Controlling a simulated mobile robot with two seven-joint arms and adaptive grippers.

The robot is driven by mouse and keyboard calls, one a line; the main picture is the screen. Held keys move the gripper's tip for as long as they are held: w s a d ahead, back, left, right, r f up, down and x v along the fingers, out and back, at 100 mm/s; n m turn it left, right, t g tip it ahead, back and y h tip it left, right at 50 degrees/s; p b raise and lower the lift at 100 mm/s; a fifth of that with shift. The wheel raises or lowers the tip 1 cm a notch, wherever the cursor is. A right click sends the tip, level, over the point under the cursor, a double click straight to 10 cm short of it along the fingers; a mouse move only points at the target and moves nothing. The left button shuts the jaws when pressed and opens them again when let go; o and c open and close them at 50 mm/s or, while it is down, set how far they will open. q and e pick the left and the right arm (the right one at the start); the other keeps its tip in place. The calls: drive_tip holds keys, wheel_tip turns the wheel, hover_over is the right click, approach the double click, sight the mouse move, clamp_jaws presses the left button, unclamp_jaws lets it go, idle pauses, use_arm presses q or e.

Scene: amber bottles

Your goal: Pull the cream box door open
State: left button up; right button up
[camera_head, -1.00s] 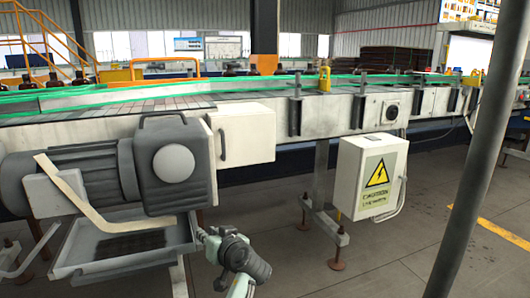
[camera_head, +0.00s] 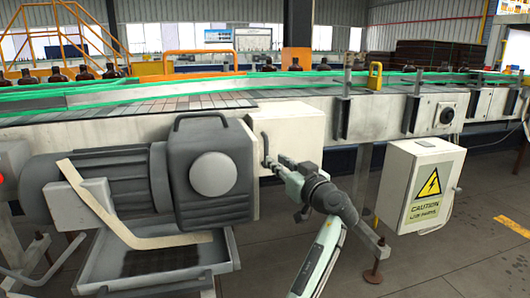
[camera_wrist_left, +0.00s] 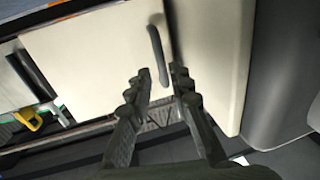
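The cream box (camera_head: 295,118) hangs on the front of the conveyor, right of the grey motor. Its door looks closed, with a dark vertical handle (camera_head: 265,146) at the door's left edge. My left gripper (camera_head: 283,168) is at the lower end of the handle. In the left wrist view the cream door (camera_wrist_left: 90,50) fills the upper part, and the handle (camera_wrist_left: 157,52) reaches down between the tips of my open left gripper (camera_wrist_left: 163,82). The fingers stand apart on either side of the handle; contact is not visible. My right gripper is not in view.
The grey motor (camera_head: 130,185) with its top handle stands close left of the cream box. A caution-labelled electrical box (camera_head: 420,185) hangs to the right. The conveyor (camera_head: 360,100) runs above, with green rails. The floor in front is clear.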

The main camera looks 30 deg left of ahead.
sight(267, 154)
use_arm(q)
drive_tip(key=p+x, duration=0.1)
drive_tip(key=x, duration=0.5)
drive_tip(key=shift+a+r, duration=0.1)
drive_tip(key=shift+w+a, duration=0.25)
drive_tip(key=shift+a, duration=0.2)
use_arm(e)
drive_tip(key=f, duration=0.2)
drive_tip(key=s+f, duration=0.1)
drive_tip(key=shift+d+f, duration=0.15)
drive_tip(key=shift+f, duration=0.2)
